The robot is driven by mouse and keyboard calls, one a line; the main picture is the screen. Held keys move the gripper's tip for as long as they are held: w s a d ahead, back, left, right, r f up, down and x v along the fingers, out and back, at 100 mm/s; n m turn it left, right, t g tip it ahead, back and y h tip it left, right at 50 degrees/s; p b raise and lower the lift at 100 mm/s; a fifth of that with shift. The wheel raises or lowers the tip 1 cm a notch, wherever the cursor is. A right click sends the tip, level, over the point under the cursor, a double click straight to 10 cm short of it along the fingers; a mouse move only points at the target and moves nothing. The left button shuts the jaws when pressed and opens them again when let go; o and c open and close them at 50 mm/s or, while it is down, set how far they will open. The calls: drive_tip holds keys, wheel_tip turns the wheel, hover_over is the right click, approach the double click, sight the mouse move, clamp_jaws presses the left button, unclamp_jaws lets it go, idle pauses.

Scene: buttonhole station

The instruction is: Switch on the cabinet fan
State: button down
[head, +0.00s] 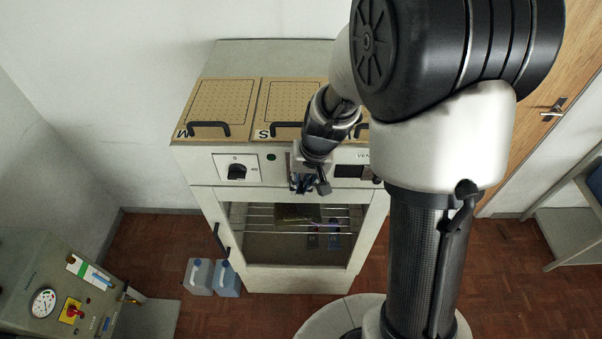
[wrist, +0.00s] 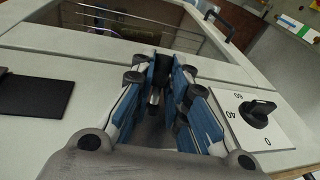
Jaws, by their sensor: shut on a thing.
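The white cabinet (head: 212,203) has a control panel along its upper front. My gripper (head: 308,187) is at this panel, between the black rotary knob (head: 237,171) and a dark rectangular piece (head: 347,171) under lettering that begins "VEN". In the wrist view, the blue-padded fingers of my gripper (wrist: 167,90) are closed around a small metallic lever-like part (wrist: 153,97). The fingers hide most of it, so I cannot tell its position. The knob (wrist: 258,114) with its 0, 40 and 60 marks is right of the fingers there; the dark piece (wrist: 35,94) is left.
Below the panel is a window (head: 295,245) onto wire shelves. Two canisters (head: 198,277) stand on the floor. A grey machine with a gauge (head: 43,302) is at lower left.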

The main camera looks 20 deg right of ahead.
drive_tip(key=shift+w+r+g+y+p, duration=0.1)
drive_tip(key=shift+r+g+y+p, duration=0.3)
drive_tip(key=shift+g+p, duration=0.75)
drive_tip(key=c, duration=1.6)
unclamp_jaws()
drive_tip(key=shift+o, duration=0.2)
wheel_tip(320, 180, up, 12)
drive_tip(key=d, duration=0.2)
drive_tip(key=shift+s+d, duration=0.2)
drive_tip(key=shift+f, duration=0.1)
